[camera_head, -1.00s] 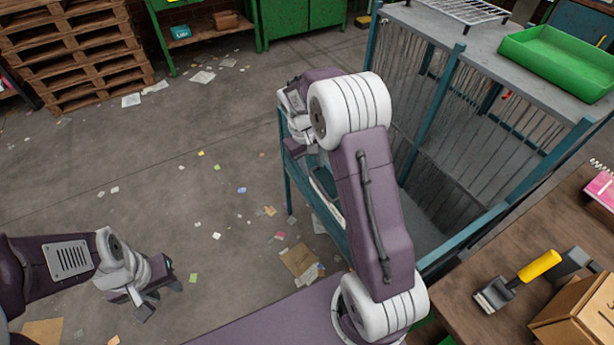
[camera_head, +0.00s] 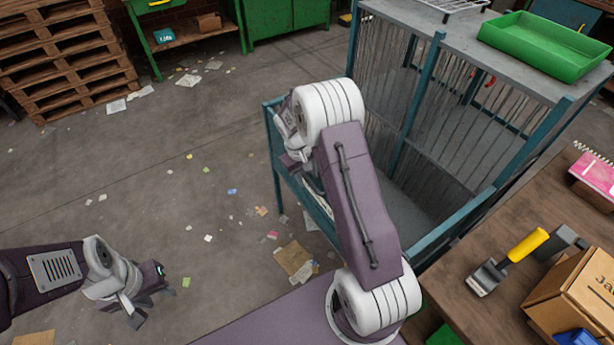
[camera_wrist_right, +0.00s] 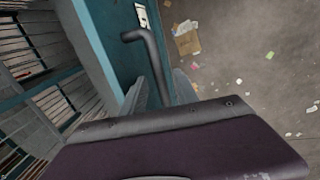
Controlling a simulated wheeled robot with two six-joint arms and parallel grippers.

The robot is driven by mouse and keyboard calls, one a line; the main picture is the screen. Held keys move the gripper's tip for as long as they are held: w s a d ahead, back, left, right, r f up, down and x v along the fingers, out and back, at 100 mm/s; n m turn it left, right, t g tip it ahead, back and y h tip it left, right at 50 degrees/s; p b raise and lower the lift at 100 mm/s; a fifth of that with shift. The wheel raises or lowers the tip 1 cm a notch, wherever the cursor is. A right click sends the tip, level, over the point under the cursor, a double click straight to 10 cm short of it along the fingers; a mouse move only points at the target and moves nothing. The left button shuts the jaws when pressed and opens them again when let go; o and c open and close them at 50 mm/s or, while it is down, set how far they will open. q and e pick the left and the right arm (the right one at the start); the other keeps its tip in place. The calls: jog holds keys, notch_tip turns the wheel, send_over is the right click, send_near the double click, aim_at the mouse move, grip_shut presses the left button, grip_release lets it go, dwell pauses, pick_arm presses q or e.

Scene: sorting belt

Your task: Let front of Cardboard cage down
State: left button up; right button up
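The Cardboard cage (camera_head: 425,60) has a teal frame, wire sides and a grey top, right of centre in the head view. Its teal front panel (camera_head: 276,150) leans outward on the left side, with its upper edge away from the cage body. My right gripper (camera_head: 293,140) is at that panel, partly hidden by my own arm. In the right wrist view, a dark bent handle (camera_wrist_right: 138,35) stands by the teal panel (camera_wrist_right: 92,40) and runs down between the grey fingers of my right gripper (camera_wrist_right: 163,90). Whether they grip it is unclear. My left gripper (camera_head: 148,298) is empty above the floor, fingers apart.
A green tray (camera_head: 540,45) sits on the cage top. A workbench (camera_head: 520,215) with a yellow-handled tool (camera_head: 510,260) and cardboard box (camera_head: 575,290) is at right. Pallets (camera_head: 65,60) stand far left. The floor left of the cage is open, with paper scraps.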

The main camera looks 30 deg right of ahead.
grip_shut()
dwell(1.3)
